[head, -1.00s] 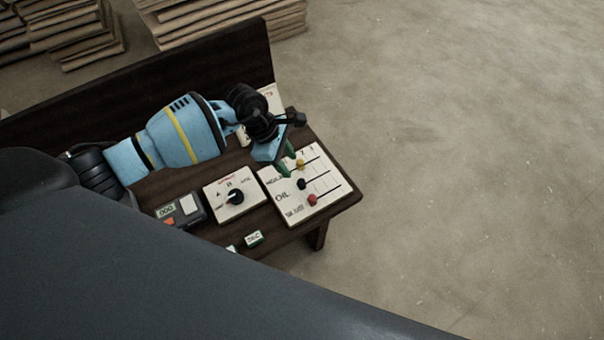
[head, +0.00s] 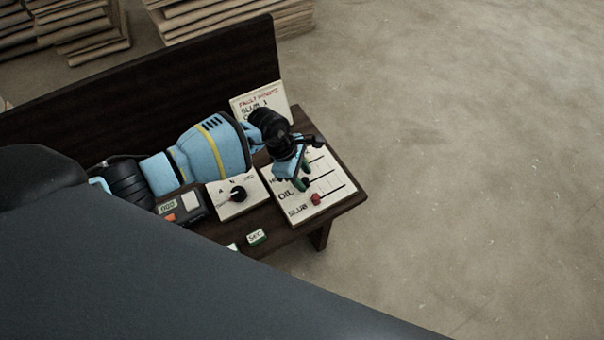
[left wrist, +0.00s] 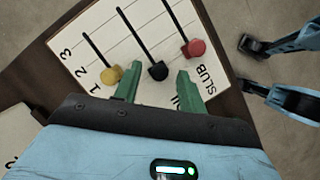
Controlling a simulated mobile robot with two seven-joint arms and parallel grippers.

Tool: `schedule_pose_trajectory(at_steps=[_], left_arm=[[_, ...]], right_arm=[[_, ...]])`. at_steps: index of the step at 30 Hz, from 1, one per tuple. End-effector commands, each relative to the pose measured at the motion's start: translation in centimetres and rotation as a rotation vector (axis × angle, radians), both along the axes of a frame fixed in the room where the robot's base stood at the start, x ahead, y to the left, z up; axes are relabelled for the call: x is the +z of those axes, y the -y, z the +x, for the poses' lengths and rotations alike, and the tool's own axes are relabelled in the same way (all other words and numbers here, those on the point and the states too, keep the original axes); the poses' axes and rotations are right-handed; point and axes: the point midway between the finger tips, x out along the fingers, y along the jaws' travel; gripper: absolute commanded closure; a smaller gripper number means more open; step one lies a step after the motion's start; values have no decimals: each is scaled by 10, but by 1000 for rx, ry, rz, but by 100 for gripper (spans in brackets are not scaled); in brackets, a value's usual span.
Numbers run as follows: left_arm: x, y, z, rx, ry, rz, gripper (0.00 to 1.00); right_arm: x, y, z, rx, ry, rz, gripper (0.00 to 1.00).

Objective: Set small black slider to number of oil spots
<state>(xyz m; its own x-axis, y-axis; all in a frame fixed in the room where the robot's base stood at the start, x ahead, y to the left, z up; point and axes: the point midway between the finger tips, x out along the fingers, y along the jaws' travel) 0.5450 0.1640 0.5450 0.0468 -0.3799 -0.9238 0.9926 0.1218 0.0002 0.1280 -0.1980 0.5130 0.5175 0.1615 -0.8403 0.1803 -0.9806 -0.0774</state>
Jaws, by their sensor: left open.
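The small black slider (left wrist: 158,70) sits at the lower end of the middle track on a white slider board (left wrist: 100,32). A yellow slider (left wrist: 111,75) and a red slider (left wrist: 194,47) are at the lower ends of the tracks beside it. My left gripper (left wrist: 157,85) is open, its green fingertips on either side of the black slider; contact cannot be told. In the head view the left gripper (head: 303,184) hangs over the board (head: 335,199), hiding the yellow slider. An upright white card (head: 263,98) reads "SLUB 1"; its lower lines, including oil, are hidden behind my arm.
A dial panel (head: 236,197), a grey box with a display (head: 184,207) and a small labelled block (head: 256,237) stand left of the board on the dark wooden bench (head: 346,206). Its back panel (head: 190,78) rises behind. Open floor lies to the right.

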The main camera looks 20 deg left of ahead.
Motion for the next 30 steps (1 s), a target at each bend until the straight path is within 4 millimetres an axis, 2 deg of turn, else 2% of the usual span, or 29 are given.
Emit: schedule_pose_trajectory(at_steps=[5,15,23,30], left_arm=[[0,0,0,0,0,0,59],[0,0,0,1,0,0,100],[0,1,1,1,0,0,100],[-3,13,17,1,1,0,100]], right_arm=[[1,0,2,1,4,0,64],[1,2,1,8,5,-5,64],[-1,2,0,8,0,-5,64],[-19,2,-4,10,-14,-8,64]])
